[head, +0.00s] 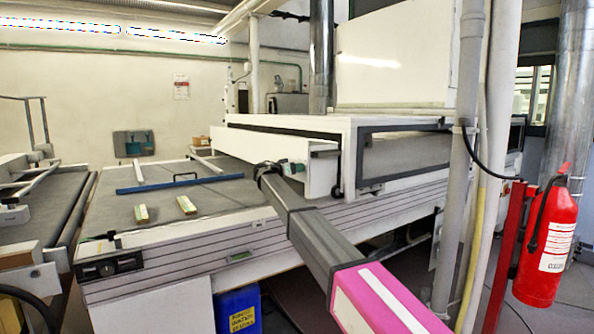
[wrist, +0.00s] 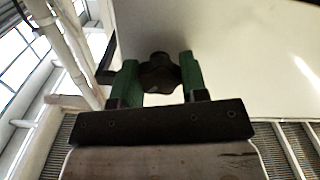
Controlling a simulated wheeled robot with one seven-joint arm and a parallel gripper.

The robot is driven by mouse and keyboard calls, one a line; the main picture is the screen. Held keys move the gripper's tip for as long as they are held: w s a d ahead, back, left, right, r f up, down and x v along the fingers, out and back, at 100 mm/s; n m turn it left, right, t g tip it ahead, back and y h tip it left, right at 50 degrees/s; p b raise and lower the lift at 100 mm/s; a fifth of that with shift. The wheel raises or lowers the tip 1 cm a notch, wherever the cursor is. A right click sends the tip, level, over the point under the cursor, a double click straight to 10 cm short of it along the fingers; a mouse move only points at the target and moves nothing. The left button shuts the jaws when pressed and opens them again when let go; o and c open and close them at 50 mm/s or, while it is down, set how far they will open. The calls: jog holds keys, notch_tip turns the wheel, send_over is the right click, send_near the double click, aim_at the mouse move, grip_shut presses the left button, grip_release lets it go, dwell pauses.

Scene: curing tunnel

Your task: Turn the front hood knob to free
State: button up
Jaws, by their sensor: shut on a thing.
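The front hood knob (wrist: 158,72) is dark with a lobed rim and sits between the two green fingers of my gripper (wrist: 158,80) in the wrist view. The fingers are shut on it from both sides. In the head view my gripper (head: 291,168) reaches the front face of the white hood (head: 321,172), above the grey conveyor belt. The knob is hidden there behind the gripper and arm. The knob's turned position and any marks around it cannot be read.
The grey belt bed (head: 230,200) holds a blue bar (head: 180,185) and two small blocks (head: 186,205). Grey pipes (head: 465,150) and a red fire extinguisher (head: 546,240) stand at right. A blue container (head: 238,311) is under the bed.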

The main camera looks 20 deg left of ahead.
jog(key=n, duration=0.8)
jog(key=shift+n, duration=0.4)
jog(key=n, duration=0.3)
jog(key=shift+n, duration=2.3)
jog(key=o, duration=0.9)
jog(key=shift+a, duration=0.1)
jog(key=v, duration=1)
jog(key=shift+s+a, duration=0.15)
jog(key=shift+s, duration=0.2)
